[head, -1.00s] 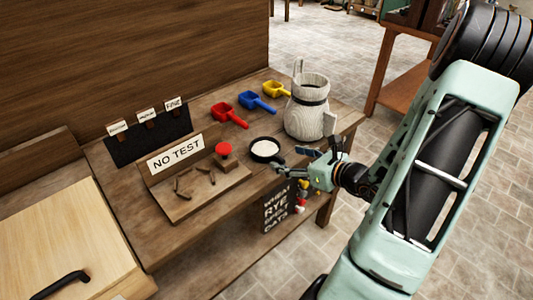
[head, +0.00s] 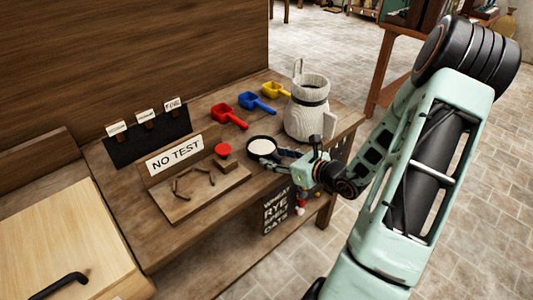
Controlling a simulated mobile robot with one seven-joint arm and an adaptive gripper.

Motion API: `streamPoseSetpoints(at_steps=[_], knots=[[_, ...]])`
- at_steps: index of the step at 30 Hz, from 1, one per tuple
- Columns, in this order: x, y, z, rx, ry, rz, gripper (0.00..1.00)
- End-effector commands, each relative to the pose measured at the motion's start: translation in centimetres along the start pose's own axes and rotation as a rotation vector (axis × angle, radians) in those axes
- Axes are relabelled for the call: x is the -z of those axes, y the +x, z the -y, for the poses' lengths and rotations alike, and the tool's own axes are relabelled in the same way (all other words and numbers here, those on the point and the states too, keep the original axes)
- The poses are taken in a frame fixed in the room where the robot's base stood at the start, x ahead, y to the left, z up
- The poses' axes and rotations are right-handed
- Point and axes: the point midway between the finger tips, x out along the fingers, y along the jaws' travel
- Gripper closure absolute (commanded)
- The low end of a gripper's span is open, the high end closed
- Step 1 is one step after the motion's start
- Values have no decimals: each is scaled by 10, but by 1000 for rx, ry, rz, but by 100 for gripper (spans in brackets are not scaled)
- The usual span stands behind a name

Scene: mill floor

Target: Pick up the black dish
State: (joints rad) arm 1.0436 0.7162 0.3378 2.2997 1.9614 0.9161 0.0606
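The black dish (head: 251,151) is a small round pan with white contents, near the front edge of the wooden bench. My gripper (head: 281,158) is at its right side, with its dark fingers at or against the dish's right rim. The fingers lie close together in this view, and the dish's right end is hidden behind them. I cannot tell whether they are closed on it or only touching it. The dish looks about level, and I cannot see a clear gap under it.
A pale jug (head: 305,112) stands just behind my gripper. Red (head: 229,117), blue (head: 257,103) and yellow (head: 275,90) scoops lie behind the dish. A wooden stand with a NO TEST sign (head: 175,155) and a red button (head: 223,151) is close on the left.

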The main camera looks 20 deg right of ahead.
Motion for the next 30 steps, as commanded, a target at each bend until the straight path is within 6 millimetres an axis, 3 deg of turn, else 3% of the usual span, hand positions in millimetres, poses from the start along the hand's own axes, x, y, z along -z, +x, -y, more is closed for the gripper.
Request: streamPoseSetpoints(at_steps=[1,10,23,30], knots=[[0,0,0,0,0,0,67],[0,0,0,0,0,0,100],[-1,0,0,0,-1,1,100],[-14,-6,0,0,-4,1,100]])
